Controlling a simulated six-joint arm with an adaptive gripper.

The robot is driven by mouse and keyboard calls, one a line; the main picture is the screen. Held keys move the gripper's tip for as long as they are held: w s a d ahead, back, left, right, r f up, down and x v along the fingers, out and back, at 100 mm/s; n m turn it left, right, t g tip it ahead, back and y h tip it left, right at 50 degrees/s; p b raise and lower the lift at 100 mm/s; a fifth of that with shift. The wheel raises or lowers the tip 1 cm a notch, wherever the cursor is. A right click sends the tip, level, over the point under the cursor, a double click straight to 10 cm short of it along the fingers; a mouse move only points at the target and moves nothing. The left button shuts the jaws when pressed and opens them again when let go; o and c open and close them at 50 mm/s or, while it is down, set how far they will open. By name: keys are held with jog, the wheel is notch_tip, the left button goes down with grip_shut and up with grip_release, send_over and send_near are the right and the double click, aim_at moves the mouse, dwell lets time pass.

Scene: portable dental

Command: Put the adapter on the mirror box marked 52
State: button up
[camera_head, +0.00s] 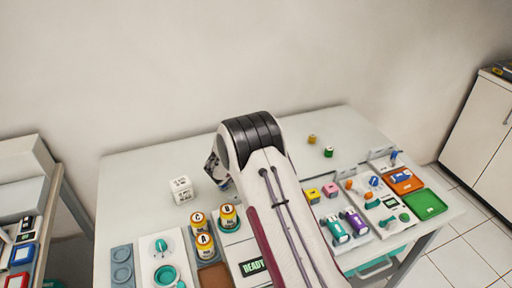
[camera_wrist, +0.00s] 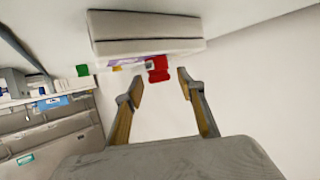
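My gripper (camera_wrist: 160,82) is open in the wrist view, with nothing between its fingers. Beyond the fingertips, apart from them, a red piece (camera_wrist: 158,68) shows at the edge of a pale grey box-shaped body (camera_wrist: 145,30), beside a purple-and-white label. In the head view my arm hides most of the gripper; only a dark part shows behind the arm's left side, above the table. A white cube (camera_head: 181,189) with black print stands left of it; its print is too small to read. I cannot identify the adapter or a box marked 52.
Yellow-banded jars A (camera_head: 205,245), B (camera_head: 228,217) and C (camera_head: 198,222) stand in front of the cube. A READY display (camera_head: 252,267) is near the arm. Orange (camera_head: 403,181) and green (camera_head: 426,204) trays lie right. The table's back left is clear.

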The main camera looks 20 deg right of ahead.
jog(key=v, duration=1.2)
jog(key=shift+r, duration=0.1)
dwell(0.5)
jog(key=a+r+n+t+y, duration=0.25)
jog(key=a+r+y, duration=0.4)
jog(key=r, duration=0.65)
jog(key=s+a+r+n+y, duration=0.3)
jog(key=s+a+r+y, duration=0.15)
jog(key=s+r, duration=0.4)
jog(key=s+d+f+n+g, duration=0.1)
jog(key=s+g, duration=0.1)
jog(key=s, duration=1)
jog(key=s+d+f+n+g+h, duration=0.1)
jog(key=s+d+g, duration=0.1)
jog(key=s, duration=0.9)
jog(key=s+d+f+n+g, duration=0.1)
jog(key=s+d+f+g, duration=0.1)
jog(key=s, duration=1)
jog(key=shift+s, duration=0.35)
